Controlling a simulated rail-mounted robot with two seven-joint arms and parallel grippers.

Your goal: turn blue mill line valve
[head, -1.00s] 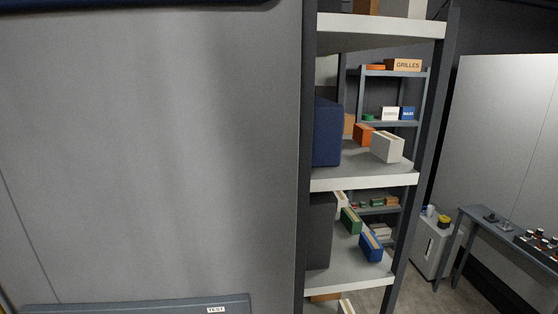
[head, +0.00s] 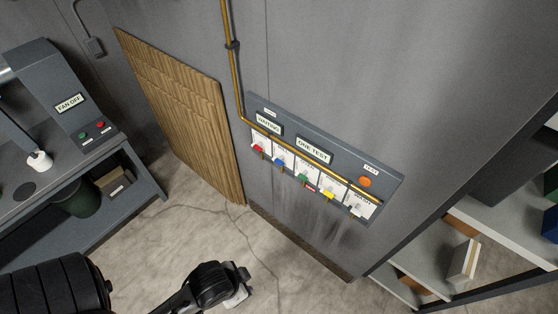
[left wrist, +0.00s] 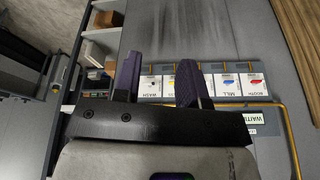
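The blue mill line valve (head: 279,161) is a small blue handle on a white card, second from left on the wall panel (head: 385,180) in the head view. In the left wrist view the panel appears upside down, and the blue valve (left wrist: 228,82) sits on the card marked MILL, right of both fingers. My left gripper (head: 240,284) is low in front of the panel, well apart from it. Its fingers (left wrist: 160,82) are spread with nothing between them. The right finger hides the green valve's place. My right gripper is not in view.
A red valve (head: 258,147) is left of the blue one; green (head: 303,177), yellow (head: 328,195) and white valves are right. Signs read WAITING and ONE TEST. A yellow pipe (head: 231,75) runs into the panel. A bench (head: 130,165) is left, shelving (head: 500,222) right.

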